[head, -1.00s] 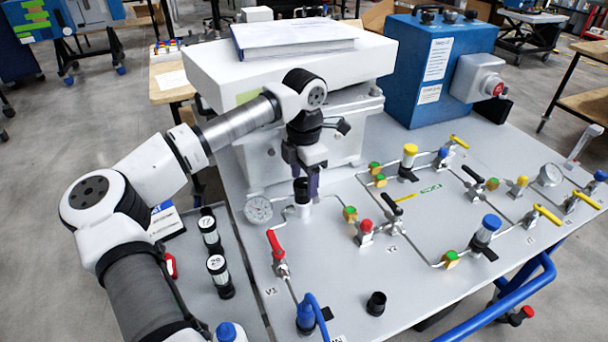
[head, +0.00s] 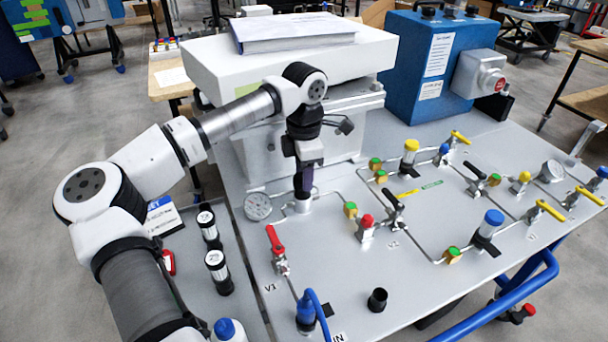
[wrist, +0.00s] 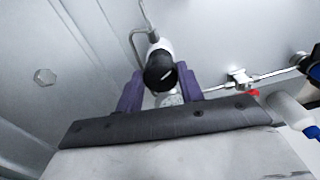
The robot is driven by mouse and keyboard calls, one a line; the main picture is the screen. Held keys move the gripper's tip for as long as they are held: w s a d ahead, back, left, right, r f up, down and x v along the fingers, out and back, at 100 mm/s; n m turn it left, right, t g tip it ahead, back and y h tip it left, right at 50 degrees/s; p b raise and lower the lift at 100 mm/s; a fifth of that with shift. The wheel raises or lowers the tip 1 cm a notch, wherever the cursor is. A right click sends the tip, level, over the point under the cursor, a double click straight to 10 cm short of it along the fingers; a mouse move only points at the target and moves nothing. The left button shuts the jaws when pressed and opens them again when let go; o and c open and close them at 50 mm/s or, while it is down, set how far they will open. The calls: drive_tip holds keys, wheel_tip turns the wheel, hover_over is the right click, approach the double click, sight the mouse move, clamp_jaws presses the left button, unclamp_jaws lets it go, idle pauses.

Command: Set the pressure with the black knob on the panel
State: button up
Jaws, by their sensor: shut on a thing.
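The black knob (wrist: 159,68) shows in the wrist view as a round dark cap on a silver-white body, between the two purple fingers of my gripper (wrist: 159,75). In the head view, my gripper (head: 303,180) points straight down at the regulator, and its fingers are around the knob. The knob is mostly hidden there behind the fingers. The silver regulator body (head: 299,207) stands below on the grey panel (head: 340,290). The round pressure gauge (head: 258,206) sits just left of it. Its needle is too small to read.
A red-handled valve (head: 277,246) stands in front of the regulator. A valve with a red cap (head: 366,228) and several others lie right. A white housing with a binder (head: 296,32) rises close behind my arm. The panel's front middle is mostly clear.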

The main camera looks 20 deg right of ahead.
drive_tip(key=shift+m, duration=0.3)
drive_tip(key=o, duration=1)
wheel_tip(320, 180, up, 14)
drive_tip(key=shift+f+b, duration=0.1)
drive_tip(key=shift+b, duration=0.55)
